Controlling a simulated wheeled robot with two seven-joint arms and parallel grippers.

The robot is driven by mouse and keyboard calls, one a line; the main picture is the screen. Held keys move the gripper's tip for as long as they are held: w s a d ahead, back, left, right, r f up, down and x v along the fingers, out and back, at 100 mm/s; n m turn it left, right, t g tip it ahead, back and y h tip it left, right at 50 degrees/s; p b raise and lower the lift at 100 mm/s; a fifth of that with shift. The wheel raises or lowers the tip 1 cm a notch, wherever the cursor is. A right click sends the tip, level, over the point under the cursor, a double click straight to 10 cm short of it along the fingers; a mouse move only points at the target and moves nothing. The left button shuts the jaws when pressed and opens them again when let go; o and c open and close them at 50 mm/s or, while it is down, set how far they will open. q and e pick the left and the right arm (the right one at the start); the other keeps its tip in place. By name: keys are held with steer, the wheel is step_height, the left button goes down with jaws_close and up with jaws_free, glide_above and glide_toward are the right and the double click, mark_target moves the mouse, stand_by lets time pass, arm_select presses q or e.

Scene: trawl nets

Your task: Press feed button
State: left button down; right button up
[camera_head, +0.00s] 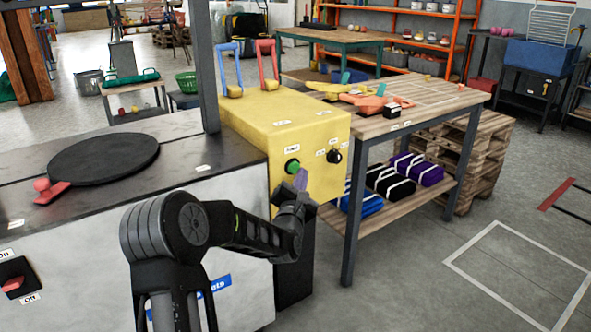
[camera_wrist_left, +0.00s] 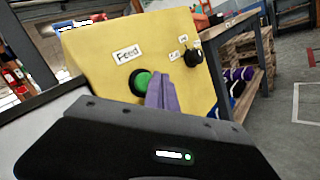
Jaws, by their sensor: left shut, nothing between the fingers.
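A green feed button (camera_head: 292,165) in a black ring sits on the front of a yellow control box (camera_head: 308,142). In the left wrist view the green button (camera_wrist_left: 143,84) shows below a label reading "Feed" (camera_wrist_left: 127,55). My left gripper (camera_head: 301,178) has purple fingers, shut and empty, just below and to the right of the button in the head view. In the left wrist view the fingertips (camera_wrist_left: 158,76) overlap the button's right edge. I cannot tell whether they touch it. My right gripper is in neither view.
A black knob (camera_head: 333,156) sits right of the button on the same box. Blue and red levers (camera_head: 268,65) rise from its top. A wooden table (camera_head: 425,98) with bags on its lower shelf stands to the right.

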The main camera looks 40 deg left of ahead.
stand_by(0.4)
arm_select(q)
steer(key=shift+w+a+b, duration=0.15)
steer(key=shift+a+b, duration=0.3)
steer(key=shift+w+a+b, duration=0.15)
steer(key=shift+a+b, duration=0.15)
steer(key=shift+a, duration=0.2)
stand_by(0.7)
steer(key=shift+d, duration=0.1)
steer(key=shift+s+d+b, duration=0.35)
steer(key=shift+d+b, duration=0.1)
steer(key=shift+d, duration=0.35)
